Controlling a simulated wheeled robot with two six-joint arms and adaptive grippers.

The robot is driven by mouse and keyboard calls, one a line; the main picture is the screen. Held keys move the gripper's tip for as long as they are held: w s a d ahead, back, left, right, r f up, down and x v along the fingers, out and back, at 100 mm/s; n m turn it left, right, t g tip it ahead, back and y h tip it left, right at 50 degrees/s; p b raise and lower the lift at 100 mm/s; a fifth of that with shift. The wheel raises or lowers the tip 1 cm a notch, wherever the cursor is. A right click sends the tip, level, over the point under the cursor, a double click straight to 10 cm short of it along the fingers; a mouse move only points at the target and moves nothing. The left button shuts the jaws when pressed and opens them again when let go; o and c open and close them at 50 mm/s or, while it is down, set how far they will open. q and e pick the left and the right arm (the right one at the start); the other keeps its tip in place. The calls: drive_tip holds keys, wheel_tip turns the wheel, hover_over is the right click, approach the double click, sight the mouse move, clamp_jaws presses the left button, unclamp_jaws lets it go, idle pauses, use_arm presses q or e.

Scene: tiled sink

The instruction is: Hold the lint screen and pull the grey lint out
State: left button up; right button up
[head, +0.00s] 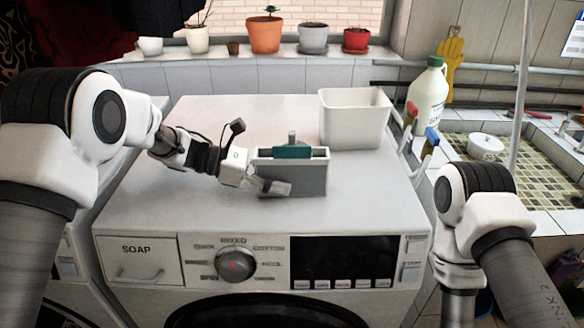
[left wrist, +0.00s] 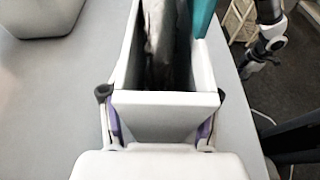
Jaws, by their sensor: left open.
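The lint screen is a grey, open-topped narrow box (head: 308,181) standing on top of the washing machine, with a teal piece (head: 292,152) along its near upper edge. Grey lint (head: 292,138) sticks up above the rim; in the left wrist view the lint (left wrist: 161,45) fills the inside between the walls. My left gripper (head: 263,178) is at the box's left end, open, with one finger in front. In the left wrist view its fingers (left wrist: 160,105) stand on either side of the box's end wall; contact is unclear.
A white bin (head: 353,122) stands right behind the box. A green-capped jug (head: 428,95) and a tiled sink (head: 530,165) lie further right. Flower pots (head: 264,34) line the back ledge. The machine top (head: 200,225) is clear in front.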

use_arm(q)
drive_tip(key=shift+x, duration=0.8)
drive_tip(key=c, duration=0.7)
